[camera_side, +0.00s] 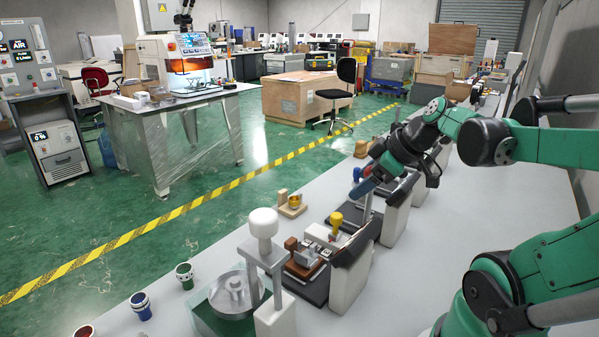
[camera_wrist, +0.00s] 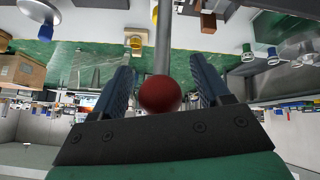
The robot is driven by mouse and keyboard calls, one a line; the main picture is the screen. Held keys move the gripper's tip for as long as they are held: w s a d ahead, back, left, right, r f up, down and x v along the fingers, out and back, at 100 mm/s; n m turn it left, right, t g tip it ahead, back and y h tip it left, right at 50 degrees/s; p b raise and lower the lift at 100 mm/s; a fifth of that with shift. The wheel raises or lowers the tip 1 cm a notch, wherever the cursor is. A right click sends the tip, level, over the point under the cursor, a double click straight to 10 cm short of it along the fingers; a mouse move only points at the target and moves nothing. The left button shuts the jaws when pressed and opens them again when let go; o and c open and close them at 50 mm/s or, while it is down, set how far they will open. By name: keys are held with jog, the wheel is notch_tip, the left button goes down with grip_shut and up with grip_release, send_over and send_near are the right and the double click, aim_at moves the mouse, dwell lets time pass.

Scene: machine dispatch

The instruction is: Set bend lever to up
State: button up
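A lever with a thin grey rod (camera_side: 368,205) stands nearly upright from one of the bench fixtures; I take it for the bend lever. In the wrist view its rod (camera_wrist: 163,42) leads to a red ball knob (camera_wrist: 160,94).
A yellow-knobbed handle (camera_side: 336,221) and a brown-and-metal fixture (camera_side: 304,258) sit close by. A press with a large white knob (camera_side: 264,224) stands nearer. Cups (camera_side: 141,304) line the bench's left edge. The bench (camera_side: 450,225) is clear at right.

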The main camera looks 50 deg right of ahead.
jog(key=v, duration=0.5)
jog(key=shift+s+r, duration=0.15)
jog(key=shift+r, duration=0.15)
jog(key=shift+s, duration=0.1)
